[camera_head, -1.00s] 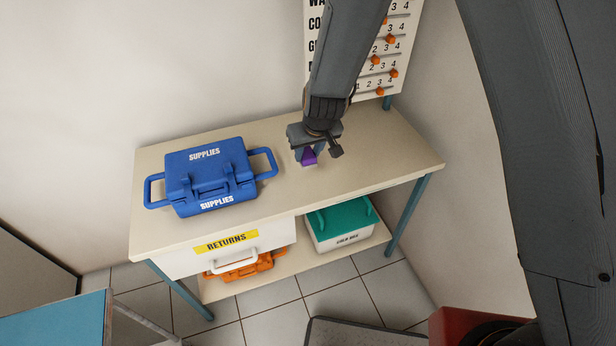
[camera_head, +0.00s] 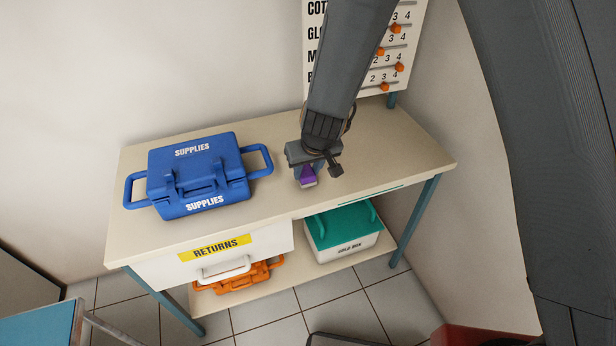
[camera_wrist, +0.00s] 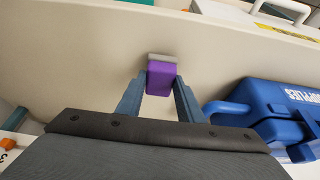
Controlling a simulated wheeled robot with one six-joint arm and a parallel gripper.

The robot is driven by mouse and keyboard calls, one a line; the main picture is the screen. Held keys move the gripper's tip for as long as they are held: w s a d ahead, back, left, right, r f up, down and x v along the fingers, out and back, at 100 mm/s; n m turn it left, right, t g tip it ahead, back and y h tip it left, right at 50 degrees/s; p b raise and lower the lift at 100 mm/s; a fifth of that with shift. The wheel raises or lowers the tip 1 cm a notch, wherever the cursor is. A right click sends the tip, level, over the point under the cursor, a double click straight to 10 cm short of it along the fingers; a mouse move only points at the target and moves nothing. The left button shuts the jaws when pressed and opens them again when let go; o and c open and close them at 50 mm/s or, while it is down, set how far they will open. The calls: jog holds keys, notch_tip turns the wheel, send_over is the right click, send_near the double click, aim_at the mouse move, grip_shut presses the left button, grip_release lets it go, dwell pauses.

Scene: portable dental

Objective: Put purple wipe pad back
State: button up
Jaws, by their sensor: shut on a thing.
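The purple wipe pad (camera_head: 306,176) has a purple body and a pale grey face. My gripper (camera_head: 308,168) is shut on it over the right half of the table (camera_head: 390,150). In the wrist view the wipe pad (camera_wrist: 161,79) sits between the two fingertips of my gripper (camera_wrist: 160,84), with its grey strip on the far side. I cannot tell whether the pad touches the tabletop or is held just above it.
A closed blue SUPPLIES case (camera_head: 195,170) stands on the table left of my gripper. Below are a white RETURNS drawer (camera_head: 265,245), an orange case (camera_head: 240,279) and a teal-lidded cold box (camera_head: 343,228). A board with orange pegs (camera_head: 366,45) stands behind. The tabletop's right side is clear.

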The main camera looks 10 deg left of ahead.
jog(key=shift+f+b, duration=0.35)
jog(key=shift+f, duration=0.25)
jog(key=shift+f, duration=0.1)
jog(key=o, duration=1.1)
